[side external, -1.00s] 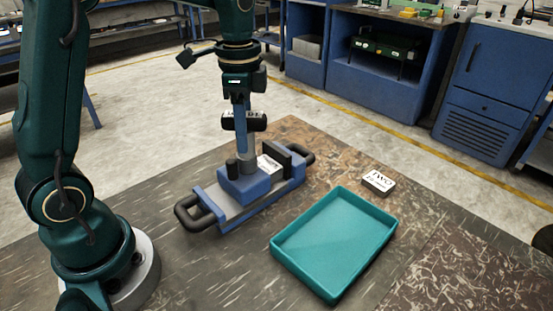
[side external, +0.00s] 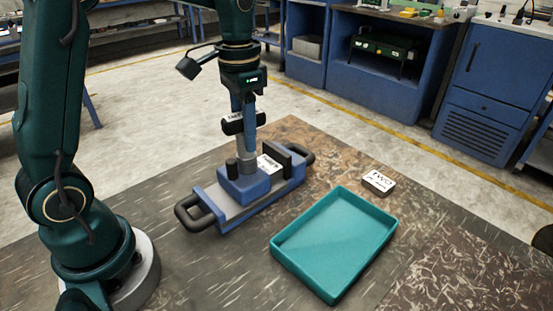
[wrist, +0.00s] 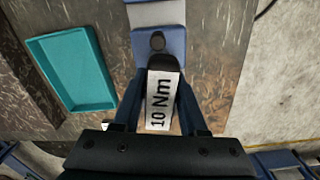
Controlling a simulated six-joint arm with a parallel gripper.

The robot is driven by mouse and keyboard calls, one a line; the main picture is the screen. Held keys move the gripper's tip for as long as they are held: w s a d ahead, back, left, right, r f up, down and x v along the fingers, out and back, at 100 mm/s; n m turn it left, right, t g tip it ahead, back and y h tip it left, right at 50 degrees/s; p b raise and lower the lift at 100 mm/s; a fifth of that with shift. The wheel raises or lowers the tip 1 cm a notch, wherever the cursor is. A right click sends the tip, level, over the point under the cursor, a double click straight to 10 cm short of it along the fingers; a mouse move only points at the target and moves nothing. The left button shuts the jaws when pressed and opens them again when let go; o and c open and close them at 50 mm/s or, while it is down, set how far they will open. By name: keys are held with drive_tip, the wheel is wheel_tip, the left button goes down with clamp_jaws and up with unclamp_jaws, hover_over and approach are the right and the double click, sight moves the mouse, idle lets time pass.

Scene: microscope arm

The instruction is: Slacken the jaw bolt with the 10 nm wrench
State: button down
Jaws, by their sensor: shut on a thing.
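My gripper (side external: 243,122) is shut on the 10 Nm wrench (side external: 233,127), a dark tool with a white label. The label reads "10 Nm" on the wrench in the wrist view (wrist: 160,103). The wrench is upright above the blue vise (side external: 246,187), and its grey lower end (side external: 249,161) meets the vise's blue block. The jaw bolt is hidden under this end. A short dark post (side external: 232,167) stands beside it on the block.
A teal tray (side external: 387,222) lies on the mat, right of the vise, and looks empty. A small box labelled "TWO" (side external: 379,181) lies behind it. The vise has dark loop handles at both ends.

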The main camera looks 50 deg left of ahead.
drive_tip(key=shift+n, duration=1.2)
drive_tip(key=shift+r+m, duration=0.1)
drive_tip(key=shift+m, duration=0.4)
drive_tip(key=shift+r, duration=2.95)
